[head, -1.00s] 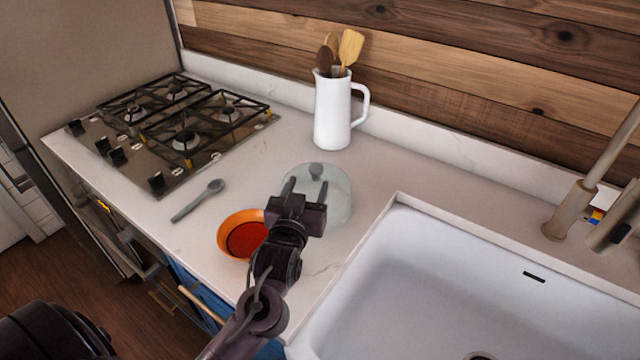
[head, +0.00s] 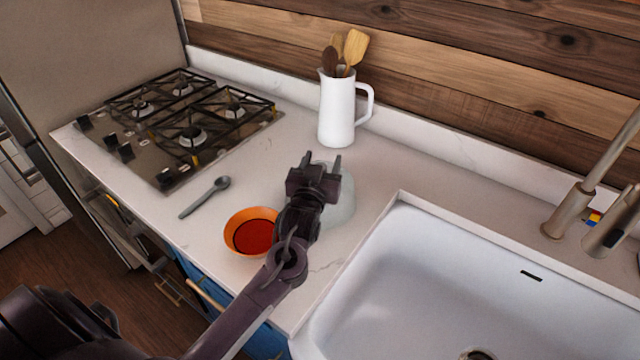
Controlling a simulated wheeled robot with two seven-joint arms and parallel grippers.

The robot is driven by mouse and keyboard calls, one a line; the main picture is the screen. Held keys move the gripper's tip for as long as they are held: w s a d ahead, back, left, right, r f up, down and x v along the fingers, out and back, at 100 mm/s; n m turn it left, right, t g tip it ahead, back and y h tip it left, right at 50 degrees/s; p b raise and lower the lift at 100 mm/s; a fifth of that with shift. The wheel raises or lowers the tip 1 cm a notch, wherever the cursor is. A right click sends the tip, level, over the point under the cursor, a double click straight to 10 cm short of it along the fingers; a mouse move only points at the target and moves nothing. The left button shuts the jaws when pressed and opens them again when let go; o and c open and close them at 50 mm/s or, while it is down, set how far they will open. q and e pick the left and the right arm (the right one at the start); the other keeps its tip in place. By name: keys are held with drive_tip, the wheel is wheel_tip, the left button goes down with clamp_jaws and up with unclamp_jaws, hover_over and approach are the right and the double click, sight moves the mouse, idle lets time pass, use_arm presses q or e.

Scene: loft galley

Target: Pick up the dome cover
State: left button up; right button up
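The dome cover (head: 343,208) is a clear, greyish glass dome on the counter, between the orange bowl and the sink. My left gripper (head: 322,160) is over it and hides most of it, including its knob. The two fingers are spread apart with a gap between them and point away toward the back wall. I cannot tell whether they touch the knob. My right gripper is not in view.
An orange bowl (head: 237,221) with red contents sits just left of my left arm. A grey spoon (head: 205,197) lies by the gas hob (head: 160,172). A white pitcher (head: 336,112) with utensils stands behind the dome. The white sink (head: 430,290) and tap (head: 573,208) are right.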

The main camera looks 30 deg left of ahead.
use_arm(q)
drive_tip(key=c, duration=0.9)
wheel_tip(320, 180, up, 20)
drive_tip(key=b, duration=0.2)
